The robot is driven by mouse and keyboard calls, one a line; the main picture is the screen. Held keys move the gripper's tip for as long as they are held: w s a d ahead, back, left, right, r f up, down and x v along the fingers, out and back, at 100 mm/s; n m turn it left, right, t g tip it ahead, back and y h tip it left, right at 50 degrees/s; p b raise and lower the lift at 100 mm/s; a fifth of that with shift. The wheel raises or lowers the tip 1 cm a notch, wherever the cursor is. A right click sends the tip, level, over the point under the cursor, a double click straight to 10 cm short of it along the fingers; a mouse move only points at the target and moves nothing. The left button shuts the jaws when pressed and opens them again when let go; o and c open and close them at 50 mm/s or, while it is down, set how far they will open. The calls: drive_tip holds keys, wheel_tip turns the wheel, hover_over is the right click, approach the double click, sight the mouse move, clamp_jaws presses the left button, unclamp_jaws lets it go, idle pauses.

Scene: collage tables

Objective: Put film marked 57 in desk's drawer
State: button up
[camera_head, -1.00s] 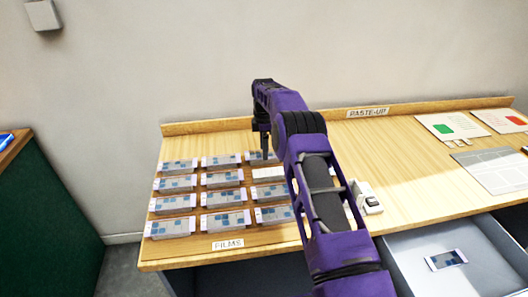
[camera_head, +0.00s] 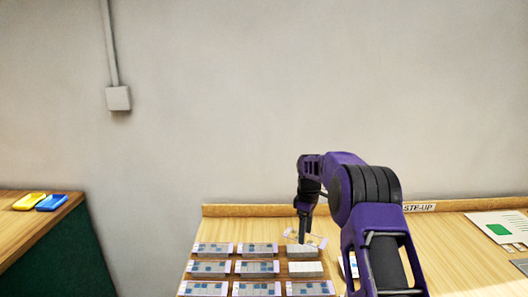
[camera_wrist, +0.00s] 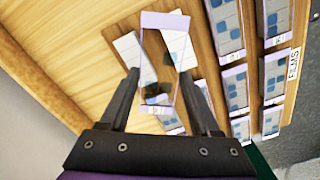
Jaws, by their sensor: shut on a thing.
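My gripper (camera_head: 304,238) is shut on a clear film (camera_head: 322,242) with blue patches and a pale lilac edge, just above the back right of the film stacks. In the wrist view, the held film (camera_wrist: 158,45) lies between the fingers (camera_wrist: 160,85). Its small label is too small to read surely. Other film stacks (camera_head: 208,249) stand in rows on the wooden desk (camera_head: 440,235), with blue-patched films on top. Two stacks at the right, including a white one (camera_head: 306,269), have plain white tops. The drawer is not in view now.
A PASTE-UP label (camera_head: 420,207) is on the desk's back ledge. A sheet with a green patch (camera_head: 498,230) lies at the right. A green cabinet (camera_head: 75,250) at the left carries yellow (camera_head: 30,201) and blue (camera_head: 52,202) items.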

drive_tip(key=s+f+m, duration=0.1)
drive_tip(key=s+m, duration=0.3)
drive_tip(key=s, duration=0.3)
drive_tip(key=s+f+m, duration=0.1)
drive_tip(key=s+m, duration=0.3)
drive_tip(key=s, duration=0.4)
drive_tip(key=s+f+m, duration=0.2)
drive_tip(key=s+m, duration=0.2)
drive_tip(key=s, duration=0.4)
drive_tip(key=shift+d, duration=0.15)
